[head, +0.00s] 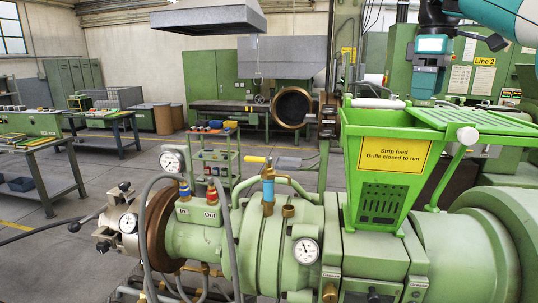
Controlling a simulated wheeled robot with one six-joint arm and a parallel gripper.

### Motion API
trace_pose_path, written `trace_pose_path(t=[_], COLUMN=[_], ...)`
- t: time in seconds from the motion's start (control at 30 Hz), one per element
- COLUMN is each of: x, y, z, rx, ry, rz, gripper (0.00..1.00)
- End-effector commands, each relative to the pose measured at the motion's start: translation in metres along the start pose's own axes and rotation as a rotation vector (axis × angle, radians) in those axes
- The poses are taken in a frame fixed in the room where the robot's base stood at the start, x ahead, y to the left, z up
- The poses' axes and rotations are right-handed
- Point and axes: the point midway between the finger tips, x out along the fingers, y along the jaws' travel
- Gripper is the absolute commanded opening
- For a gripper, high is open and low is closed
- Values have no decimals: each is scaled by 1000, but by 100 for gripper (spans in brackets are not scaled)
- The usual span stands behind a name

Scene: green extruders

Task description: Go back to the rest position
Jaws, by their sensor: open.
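My gripper (425,92) hangs from my arm at the upper right of the head view, pointing down. It is open and appears empty. Its tips are close above or behind the top edge of the green feed hopper (385,178), and I cannot tell the exact gap. The hopper carries a yellow sign about strip feed and a closed grille. A green slatted grille (465,117) lies about level at the hopper's top right. A white bar handle (378,103) shows at the top left of the hopper.
Workbenches (50,160) are at left. Open floor lies between. A grey hood (208,17) hangs above.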

Motion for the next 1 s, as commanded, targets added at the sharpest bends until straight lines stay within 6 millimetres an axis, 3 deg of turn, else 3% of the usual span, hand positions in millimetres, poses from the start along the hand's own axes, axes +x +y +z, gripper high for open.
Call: trace_pose_path(t=[0.27,0.37,0.57,0.8,1.0], x=[19,33,80,141,178], y=[-40,-67,-150,-258,-323], z=[-6,-7,4,43,78], rx=[9,15,39,100,155], ry=[19,38,104,181,217], rz=[13,12,-30,-141,-234], gripper=[93,93,93,93,93])
